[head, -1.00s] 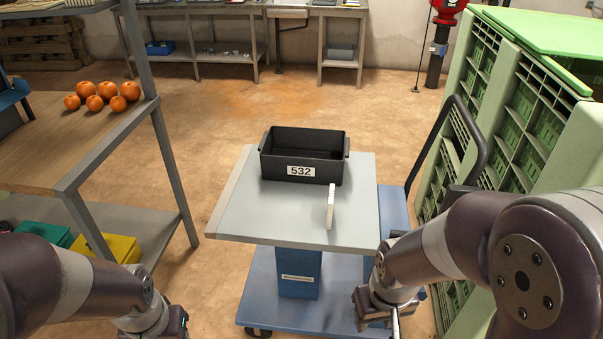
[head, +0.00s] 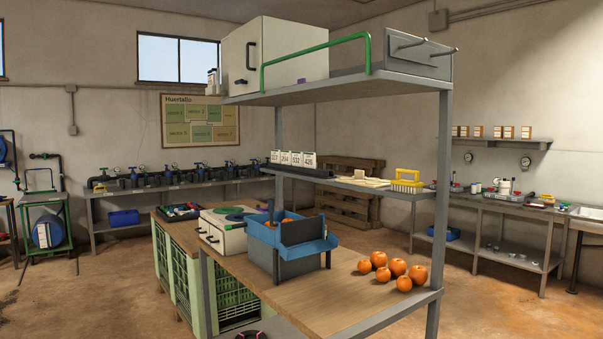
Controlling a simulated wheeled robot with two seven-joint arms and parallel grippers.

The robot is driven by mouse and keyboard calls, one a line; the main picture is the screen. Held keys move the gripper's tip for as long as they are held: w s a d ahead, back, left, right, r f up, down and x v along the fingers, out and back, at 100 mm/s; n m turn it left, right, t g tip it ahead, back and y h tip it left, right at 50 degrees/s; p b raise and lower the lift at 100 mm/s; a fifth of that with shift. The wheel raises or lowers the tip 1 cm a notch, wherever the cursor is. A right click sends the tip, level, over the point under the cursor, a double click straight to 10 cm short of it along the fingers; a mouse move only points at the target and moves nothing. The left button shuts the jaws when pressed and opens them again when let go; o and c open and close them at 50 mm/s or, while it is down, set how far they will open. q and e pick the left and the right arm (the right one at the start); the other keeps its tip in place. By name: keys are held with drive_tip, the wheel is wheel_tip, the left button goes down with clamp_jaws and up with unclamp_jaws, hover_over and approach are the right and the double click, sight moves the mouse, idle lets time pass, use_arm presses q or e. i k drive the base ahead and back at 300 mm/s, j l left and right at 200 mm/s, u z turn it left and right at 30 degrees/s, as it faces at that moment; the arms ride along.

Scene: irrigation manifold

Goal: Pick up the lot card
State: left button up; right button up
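Several small white number cards stand in a row at the left part of the middle shelf, in the head view. One reads 532 (head: 296,159), and the one to its right reads 426 (head: 309,160). The two on the left are harder to read; one looks like 294 (head: 285,158). They stand upright by a dark strip along the shelf edge. Neither of my grippers is in view, so I cannot see whether they hold anything.
The middle shelf (head: 345,183) also bears a yellow-handled brush (head: 407,180) and pale items. Below, a wooden worktop (head: 335,296) carries oranges (head: 397,267), a blue bin (head: 290,235) and a white box (head: 222,229). A post (head: 441,200) stands at the right.

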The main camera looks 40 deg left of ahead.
sight(296, 157)
drive_tip(key=i+j+u, duration=0.2)
drive_tip(key=j, duration=0.3)
drive_tip(key=i+j+u, duration=0.2)
drive_tip(key=j, duration=0.3)
drive_tip(key=i+j+u, duration=0.15)
drive_tip(key=j, duration=0.35)
drive_tip(key=i+j+u, duration=0.4)
drive_tip(key=i+j, duration=0.2)
drive_tip(key=j, duration=0.15)
